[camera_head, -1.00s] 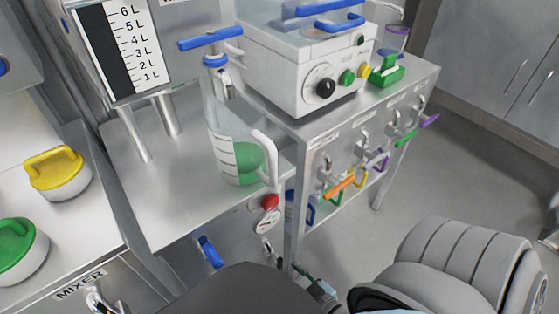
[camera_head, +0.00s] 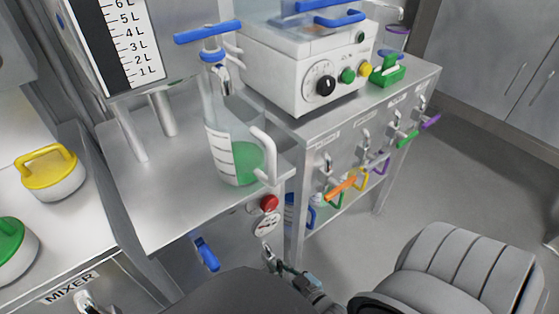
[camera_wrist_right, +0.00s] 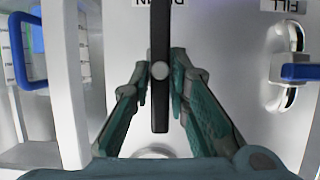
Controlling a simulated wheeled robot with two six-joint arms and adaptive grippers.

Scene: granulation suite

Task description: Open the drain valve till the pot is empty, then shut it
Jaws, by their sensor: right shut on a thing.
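My right gripper (camera_head: 272,262) is at the steel front panel, low in the head view. In the right wrist view (camera_wrist_right: 162,85) its two fingers are closed around a dark, upright valve lever (camera_wrist_right: 159,110) under an upside-down label that reads as DRAIN. In the head view the lever is mostly hidden. A clear jug (camera_head: 215,120) with green liquid (camera_head: 246,162) in its lower part stands on the steel bench, below a tap with a blue handle (camera_head: 208,33). A litre gauge (camera_head: 122,38) stands behind; its liquid level is unclear. My left gripper is not in view.
A blue FILL handle (camera_head: 207,254) is on the panel beside the drain lever and shows in the wrist view (camera_wrist_right: 300,72). A red knob (camera_head: 269,203) is above. A white machine (camera_head: 285,70) and several coloured valve handles are to the right.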

